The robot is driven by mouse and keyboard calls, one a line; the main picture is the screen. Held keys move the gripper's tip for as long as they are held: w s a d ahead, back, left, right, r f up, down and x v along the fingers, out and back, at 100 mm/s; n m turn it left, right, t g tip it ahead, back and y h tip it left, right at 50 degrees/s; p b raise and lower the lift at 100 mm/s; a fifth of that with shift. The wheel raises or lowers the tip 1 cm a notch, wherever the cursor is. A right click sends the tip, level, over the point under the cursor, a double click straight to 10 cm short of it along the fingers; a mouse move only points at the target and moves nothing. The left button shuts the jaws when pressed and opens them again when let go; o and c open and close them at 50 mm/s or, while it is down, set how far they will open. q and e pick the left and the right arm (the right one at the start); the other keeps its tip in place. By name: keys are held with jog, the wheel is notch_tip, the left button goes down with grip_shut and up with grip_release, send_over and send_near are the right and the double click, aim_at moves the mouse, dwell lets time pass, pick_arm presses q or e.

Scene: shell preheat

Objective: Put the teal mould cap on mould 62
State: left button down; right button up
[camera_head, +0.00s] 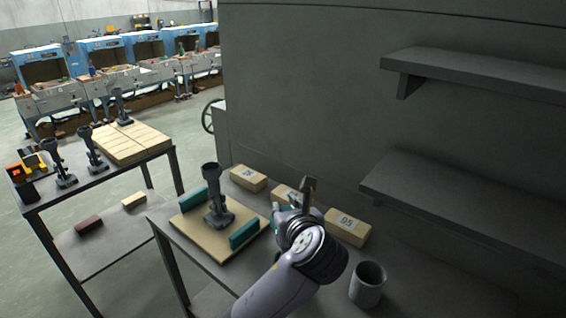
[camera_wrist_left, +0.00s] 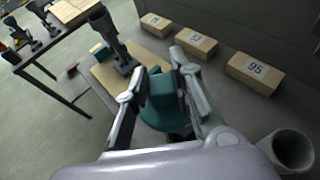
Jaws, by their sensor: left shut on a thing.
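My left gripper (camera_head: 294,206) is over the near table, in front of the row of numbered boxes. In the left wrist view, its fingers are closed on a teal piece with a rounded base (camera_wrist_left: 160,118), which looks like the teal mould cap. The cap is mostly hidden by my gripper in the head view. Three tan numbered boxes stand along the wall: a left one (camera_head: 248,178), a middle one (camera_head: 285,193) partly hidden by my gripper, and a right one marked 95 (camera_head: 347,228). I cannot surely read 62 on any. My right gripper is not in view.
A tan board (camera_head: 188,229) holds a dark upright stand (camera_head: 213,200) between two teal blocks (camera_head: 193,199) (camera_head: 243,235). A grey cup (camera_head: 367,284) stands at the right. Shelves (camera_head: 450,190) jut from the wall. A second table (camera_head: 60,190) stands left.

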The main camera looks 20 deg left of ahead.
pick_arm(q)
jog(key=shift+w+d+r, duration=0.2)
jog(key=shift+w+r, duration=0.3)
jog(key=shift+r, duration=0.05)
jog(key=shift+w+d+r, duration=0.15)
jog(key=shift+w+r, duration=0.35)
jog(key=shift+r, duration=0.05)
jog(key=shift+f, duration=0.45)
jog(key=shift+s+f, duration=0.1)
jog(key=shift+f, duration=0.25)
jog(key=shift+s+f, duration=0.1)
jog(key=shift+f, duration=0.4)
jog(key=shift+a+f, duration=0.1)
jog(key=shift+f, duration=1.4)
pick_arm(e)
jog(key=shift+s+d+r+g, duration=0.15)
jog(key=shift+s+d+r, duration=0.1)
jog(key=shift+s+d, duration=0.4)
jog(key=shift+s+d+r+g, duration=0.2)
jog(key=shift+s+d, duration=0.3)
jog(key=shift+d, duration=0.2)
pick_arm(q)
jog(key=shift+f, duration=0.15)
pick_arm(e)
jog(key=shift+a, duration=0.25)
